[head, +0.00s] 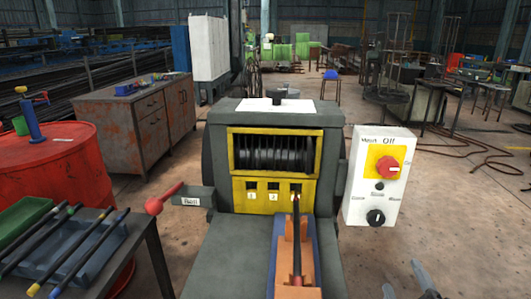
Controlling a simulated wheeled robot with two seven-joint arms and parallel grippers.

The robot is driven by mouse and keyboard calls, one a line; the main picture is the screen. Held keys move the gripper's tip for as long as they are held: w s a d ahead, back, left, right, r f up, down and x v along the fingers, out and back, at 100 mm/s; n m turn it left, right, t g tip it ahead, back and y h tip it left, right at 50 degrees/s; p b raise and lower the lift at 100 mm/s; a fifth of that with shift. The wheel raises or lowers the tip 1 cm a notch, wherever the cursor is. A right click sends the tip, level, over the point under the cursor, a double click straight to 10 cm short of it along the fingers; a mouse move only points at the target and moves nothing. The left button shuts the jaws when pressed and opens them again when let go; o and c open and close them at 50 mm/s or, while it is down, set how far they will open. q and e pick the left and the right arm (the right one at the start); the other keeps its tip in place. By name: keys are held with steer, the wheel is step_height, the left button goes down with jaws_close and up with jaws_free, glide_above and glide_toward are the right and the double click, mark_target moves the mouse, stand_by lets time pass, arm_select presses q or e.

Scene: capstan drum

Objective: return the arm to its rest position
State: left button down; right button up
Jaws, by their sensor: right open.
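My right gripper (410,284) shows only as two grey fingertips at the bottom edge, right of centre. The fingers stand apart with nothing visible between them, and the rest of that arm is out of frame. The fingertips are below the white control box and clear of it. My left gripper is not in view. The grey capstan machine (223,122) stands in the centre, with a drum (272,155) behind a yellow frame. A thin dark rod (297,240) lies along an orange and blue trough (310,255), its far end at the rightmost numbered opening.
The white control box (356,205) with a red knob (387,167) stands right of the machine. A red-knobbed lever (164,198) juts out left. A blue tray (88,257) with several rods, a red barrel (45,165) and cabinet (130,122) are left. Floor at right is open.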

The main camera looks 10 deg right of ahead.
steer(key=s+a+f+m+g+y, duration=0.35)
steer(key=s+a+f+g, duration=0.2)
steer(key=s+g, duration=0.2)
steer(key=s+a+f+m+g+y, duration=0.2)
steer(key=s+a+f+m+g, duration=0.3)
steer(key=s, duration=0.4)
steer(key=w+a+f+n+t+y, duration=0.1)
steer(key=w+a+f+t+y, duration=0.1)
steer(key=w+a+f+t, duration=0.3)
steer(key=shift+w+a+n+t, duration=0.35)
steer(key=shift+w+a+t, duration=0.35)
steer(key=shift+w, duration=0.35)
